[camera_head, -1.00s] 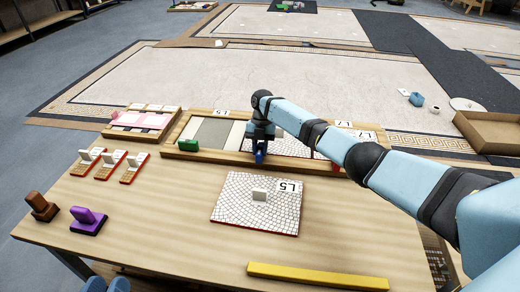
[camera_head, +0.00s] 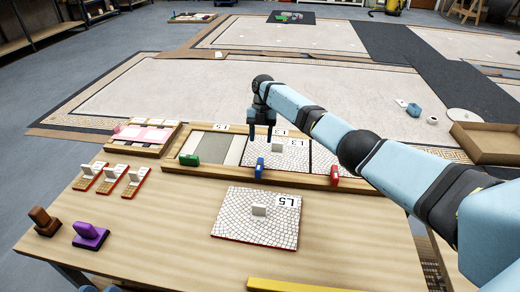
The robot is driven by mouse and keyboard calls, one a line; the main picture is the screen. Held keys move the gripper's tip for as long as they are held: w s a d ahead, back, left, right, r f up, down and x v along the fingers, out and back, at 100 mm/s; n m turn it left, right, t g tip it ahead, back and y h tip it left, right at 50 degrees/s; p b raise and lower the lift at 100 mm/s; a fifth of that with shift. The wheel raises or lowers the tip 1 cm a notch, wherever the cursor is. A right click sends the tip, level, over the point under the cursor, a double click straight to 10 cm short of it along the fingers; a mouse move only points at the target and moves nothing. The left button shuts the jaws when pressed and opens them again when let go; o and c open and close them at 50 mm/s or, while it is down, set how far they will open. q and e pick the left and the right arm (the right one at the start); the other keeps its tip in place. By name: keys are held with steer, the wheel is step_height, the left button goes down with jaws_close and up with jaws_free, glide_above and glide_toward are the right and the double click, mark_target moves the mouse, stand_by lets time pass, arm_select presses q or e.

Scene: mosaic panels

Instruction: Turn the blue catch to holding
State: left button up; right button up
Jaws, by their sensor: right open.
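The blue catch (camera_head: 259,167) sits on the front rail of the wooden frame (camera_head: 220,170), below the L3 panel (camera_head: 290,157). It looks narrow and points across the rail, like the red catch (camera_head: 334,175) to its right. The green catch (camera_head: 189,160) at the left lies lengthwise along the rail. My right gripper (camera_head: 261,138) is open and empty, pointing down, above and slightly behind the blue catch and apart from it. The right arm covers part of the frame's right side. My left gripper is not in view.
A loose mosaic panel labelled L5 (camera_head: 240,229) lies in front of the frame. Several small red-edged pieces (camera_head: 110,178), a brown block (camera_head: 44,220) and a purple block (camera_head: 90,236) stand at the left. A yellow bar (camera_head: 310,285) lies at the front edge.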

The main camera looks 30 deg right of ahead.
steer(key=shift+v, duration=1.75)
steer(key=shift+s, duration=0.1)
